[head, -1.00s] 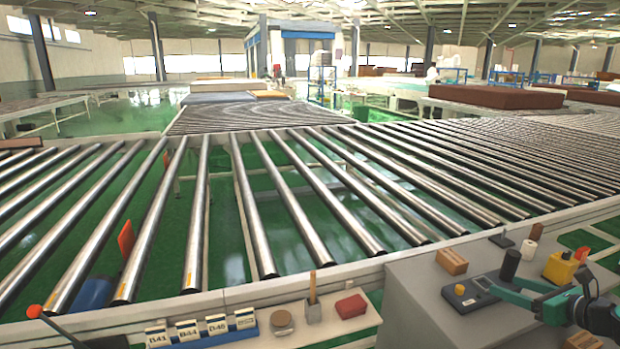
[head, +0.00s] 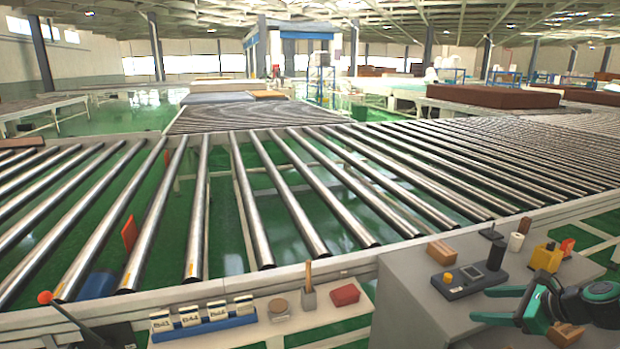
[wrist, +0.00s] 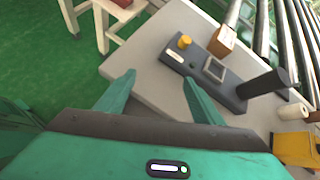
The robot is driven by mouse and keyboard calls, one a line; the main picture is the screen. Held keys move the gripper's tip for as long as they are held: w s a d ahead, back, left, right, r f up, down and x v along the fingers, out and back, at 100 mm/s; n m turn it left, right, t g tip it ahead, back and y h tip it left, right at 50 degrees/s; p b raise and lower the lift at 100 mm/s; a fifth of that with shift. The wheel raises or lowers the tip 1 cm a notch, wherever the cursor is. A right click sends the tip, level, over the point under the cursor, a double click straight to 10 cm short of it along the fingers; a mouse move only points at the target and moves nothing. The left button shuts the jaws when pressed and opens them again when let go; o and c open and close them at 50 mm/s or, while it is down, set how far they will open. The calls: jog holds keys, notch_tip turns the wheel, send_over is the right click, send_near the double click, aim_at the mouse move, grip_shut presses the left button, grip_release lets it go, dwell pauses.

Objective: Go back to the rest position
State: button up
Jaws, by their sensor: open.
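My gripper (head: 507,304) is at the lower right of the head view, over the near part of the grey table (head: 410,300). Its green fingers are apart with nothing between them. The gripper also shows in the wrist view (wrist: 158,95), with the grey tabletop below the fingers. A dark control box (head: 468,281) with a yellow button lies on the table beyond the fingers, apart from them. A black cylinder (head: 497,255) stands at the box's right end.
A wooden block (head: 442,252), a white roll (head: 516,242) and a yellow object (head: 546,257) stand along the table's back. Another wooden block (head: 565,334) is by my wrist. The roller conveyor (head: 290,200) lies behind. A shelf (head: 350,318) at left holds a red block (head: 345,294).

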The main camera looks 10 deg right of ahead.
jog(key=a+n+g, duration=0.1)
jog(key=s+a+n+g, duration=0.1)
jog(key=a+n, duration=0.1)
jog(key=s+a+n+g, duration=0.1)
jog(key=n, duration=0.1)
jog(key=shift+s+a+f, duration=0.2)
jog(key=shift+a+f, duration=0.2)
jog(key=s+a+r+n+g+h, duration=0.1)
jog(key=s+a+r+n+g, duration=0.2)
jog(key=s+r+n, duration=0.3)
jog(key=s+a+r+n+g+h, duration=0.2)
jog(key=s+a+r+n, duration=0.4)
jog(key=s+n, duration=0.5)
jog(key=shift+s+a+r+g, duration=0.2)
jog(key=shift+s+r+g, duration=0.45)
jog(key=shift+g, duration=0.25)
